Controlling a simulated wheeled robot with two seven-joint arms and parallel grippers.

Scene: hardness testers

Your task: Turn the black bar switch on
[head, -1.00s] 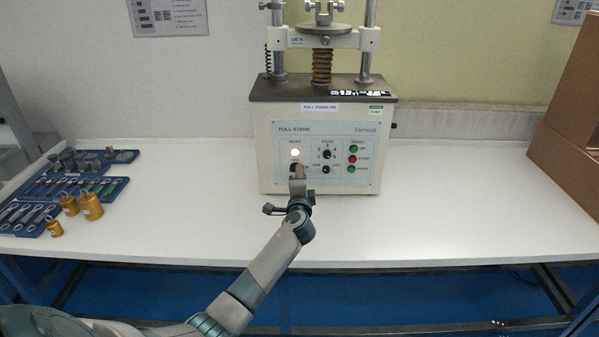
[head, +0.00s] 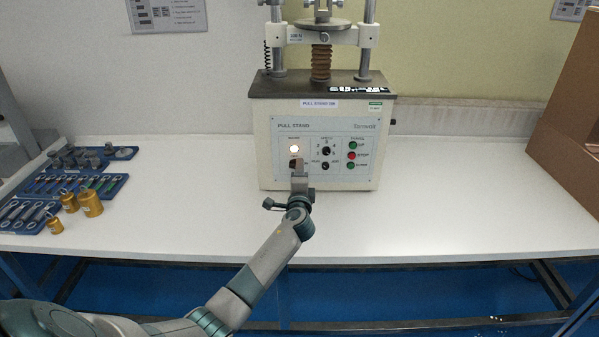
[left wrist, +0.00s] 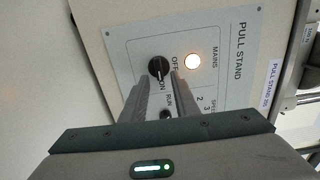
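The black bar switch (left wrist: 158,69) is a round black knob with a pale mark, on the front panel of the pull stand (head: 265,150). In the left wrist view its mark points down toward the ON label. The mains lamp (left wrist: 193,62) beside it glows; it also shows lit in the head view (head: 294,149). My left gripper (left wrist: 162,80) is open, its two fingers apart with the switch showing between their tips. I cannot tell whether they touch it. In the head view the gripper (head: 299,172) partly covers the switch. My right gripper is not in view.
Blue trays (head: 112,190) with metal parts and several brass weights (head: 90,204) stand at the left of the white table (head: 430,225). A brown box (head: 568,120) stands at the right. The table in front of the stand is clear.

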